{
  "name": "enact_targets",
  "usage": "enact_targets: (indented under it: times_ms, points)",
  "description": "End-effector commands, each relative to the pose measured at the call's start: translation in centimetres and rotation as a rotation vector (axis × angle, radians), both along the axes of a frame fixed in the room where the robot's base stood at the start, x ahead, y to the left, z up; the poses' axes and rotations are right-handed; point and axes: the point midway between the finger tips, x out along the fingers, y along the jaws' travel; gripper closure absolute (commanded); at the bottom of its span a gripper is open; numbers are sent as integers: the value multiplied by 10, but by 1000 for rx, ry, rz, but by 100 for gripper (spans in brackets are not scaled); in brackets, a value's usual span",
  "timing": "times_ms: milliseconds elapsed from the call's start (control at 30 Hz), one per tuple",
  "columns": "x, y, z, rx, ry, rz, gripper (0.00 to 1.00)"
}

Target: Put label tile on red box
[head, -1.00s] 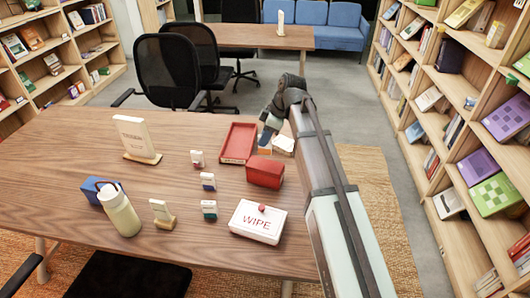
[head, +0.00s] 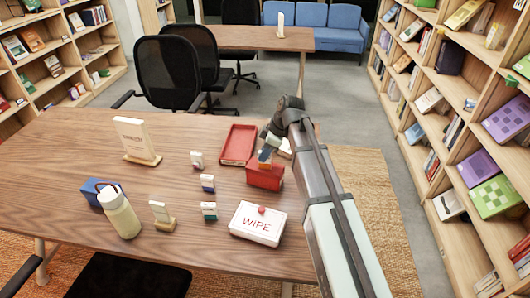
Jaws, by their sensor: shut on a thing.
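The red box (head: 264,180) stands on the table, right of its middle. My gripper (head: 266,157) is at the box, over its top in the picture, with its fingers pointing down. It is shut on a small tile with an orange part, the label tile (head: 265,154). The gripper and tile hide part of the box's top. I cannot tell whether the tile touches the box or is just above it.
A red tray (head: 226,158) lies behind the box, and a white object (head: 285,148) is partly hidden behind my arm. A white WIPE box (head: 258,224) stands in front. Small upright cards (head: 208,183), a bottle (head: 121,215) and a sign (head: 133,137) are to the left.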

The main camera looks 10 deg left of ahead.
Motion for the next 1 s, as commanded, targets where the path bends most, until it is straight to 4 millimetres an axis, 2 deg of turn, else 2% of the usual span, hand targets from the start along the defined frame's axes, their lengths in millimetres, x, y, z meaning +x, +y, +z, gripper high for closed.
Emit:
enact_targets:
  times_ms: [33,267,533,667,1000]
  points:
    - [0,0,0,0,0,0,76]
    - [0,0,0,0,0,0,54]
    - [0,0,1,0,0,0,54]
    - [0,-2,7,0,-1,0,54]
    - [1,-22,55,1,-2,-1,54]
